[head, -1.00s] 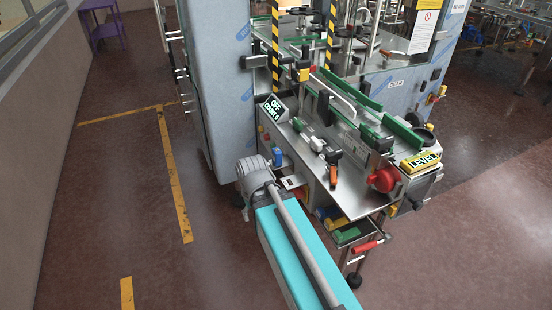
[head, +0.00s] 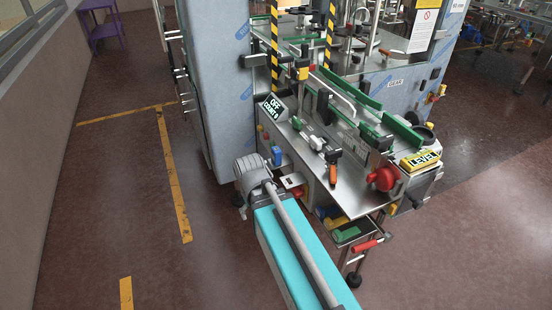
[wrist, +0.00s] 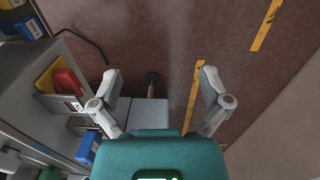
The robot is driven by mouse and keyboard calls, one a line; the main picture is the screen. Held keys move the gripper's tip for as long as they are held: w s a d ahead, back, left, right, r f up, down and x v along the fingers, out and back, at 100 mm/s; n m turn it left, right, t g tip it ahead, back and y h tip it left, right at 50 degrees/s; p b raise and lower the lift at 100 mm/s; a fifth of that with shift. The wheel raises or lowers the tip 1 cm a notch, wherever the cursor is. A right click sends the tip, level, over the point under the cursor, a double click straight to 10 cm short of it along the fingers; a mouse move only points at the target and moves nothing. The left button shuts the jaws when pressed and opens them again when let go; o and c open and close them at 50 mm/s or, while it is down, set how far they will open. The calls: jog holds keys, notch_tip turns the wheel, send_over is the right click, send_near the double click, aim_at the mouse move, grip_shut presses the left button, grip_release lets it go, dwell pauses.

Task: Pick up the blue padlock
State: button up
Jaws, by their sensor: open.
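A small blue object (head: 276,155), which looks like the blue padlock, is at the left side of the machine, just beyond the end of my arm. In the wrist view a blue piece with a pale mark (wrist: 88,148), seemingly the same one, lies at the lower left, beside and outside the left finger. Its shackle is not clear. My gripper (wrist: 160,75) is open and empty, with its fingers wide apart above the floor. In the head view the fingers are hidden behind my grey wrist.
The steel machine (head: 340,190) stands right of my arm. A yellow bin (wrist: 45,76) with a red item and a labelled blue bin (wrist: 30,27) are on its side. A red-handled tool (head: 366,246) juts out low. Floor with yellow tape (head: 172,175) is clear on the left.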

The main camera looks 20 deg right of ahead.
jog(key=w+d+f+n+h+b, duration=0.3)
jog(key=w+f+n+h+b, duration=0.1)
jog(key=w+b, duration=0.15)
jog(key=n+h+b, duration=1.3)
jog(key=n+b, duration=0.1)
send_near(273, 156)
jog(key=a, duration=0.2)
jog(key=shift+s+a+f+t, duration=0.15)
jog(key=shift+s+f+t, duration=0.05)
jog(key=shift+f+t, duration=0.1)
jog(key=d, duration=0.8)
jog(key=shift+w+d, duration=0.15)
jog(key=shift+d, duration=0.2)
jog(key=shift+r, duration=0.1)
